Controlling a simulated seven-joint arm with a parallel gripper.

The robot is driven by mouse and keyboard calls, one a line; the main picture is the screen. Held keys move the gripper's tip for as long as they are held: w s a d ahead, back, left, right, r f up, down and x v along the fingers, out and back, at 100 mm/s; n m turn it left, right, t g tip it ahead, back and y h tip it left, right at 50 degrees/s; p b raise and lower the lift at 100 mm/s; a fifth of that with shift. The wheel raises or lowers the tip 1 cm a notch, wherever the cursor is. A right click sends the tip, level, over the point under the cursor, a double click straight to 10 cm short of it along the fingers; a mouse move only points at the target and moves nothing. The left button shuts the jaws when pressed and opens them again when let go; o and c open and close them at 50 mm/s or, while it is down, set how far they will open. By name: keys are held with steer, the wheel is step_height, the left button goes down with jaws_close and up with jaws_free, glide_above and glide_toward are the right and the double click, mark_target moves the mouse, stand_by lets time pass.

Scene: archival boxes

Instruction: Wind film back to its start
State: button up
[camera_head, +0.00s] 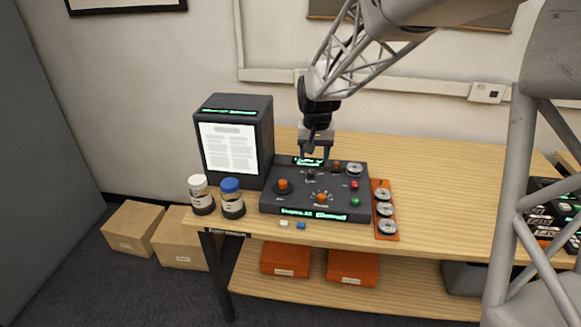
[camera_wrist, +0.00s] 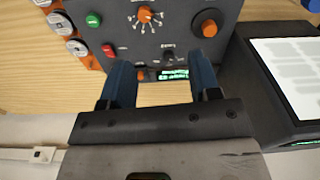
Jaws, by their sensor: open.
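A dark film-reader console (camera_head: 338,202) sits on the wooden table. It has a large orange knob (camera_head: 283,185) at left, a ringed orange selector (camera_head: 321,198) at front centre, a red button (camera_head: 354,185), a green button (camera_head: 355,202) and a silver round part (camera_head: 354,168) at back right. A dark monitor (camera_head: 265,135) beside it shows a lit white page. My gripper (camera_head: 315,156) is open and empty, pointing down over the console's back edge. In the wrist view its blue fingers (camera_wrist: 162,78) are spread apart near a small green display (camera_wrist: 174,74); both buttons show too.
An orange tray with round reels (camera_head: 383,184) lies right of the console. White-capped (camera_head: 202,197) and blue-capped (camera_head: 232,202) jars stand at left. Small white (camera_head: 284,223) and blue (camera_head: 301,226) pieces lie in front.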

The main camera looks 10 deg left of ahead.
glide_above(283, 182)
steer(key=shift+g, duration=0.3)
step_height(283, 182, down, 9)
steer(key=shift+w+a+f, duration=0.1)
steer(key=shift+f, duration=3.8)
steer(key=shift+c, duration=0.5)
steer(key=c, duration=0.8)
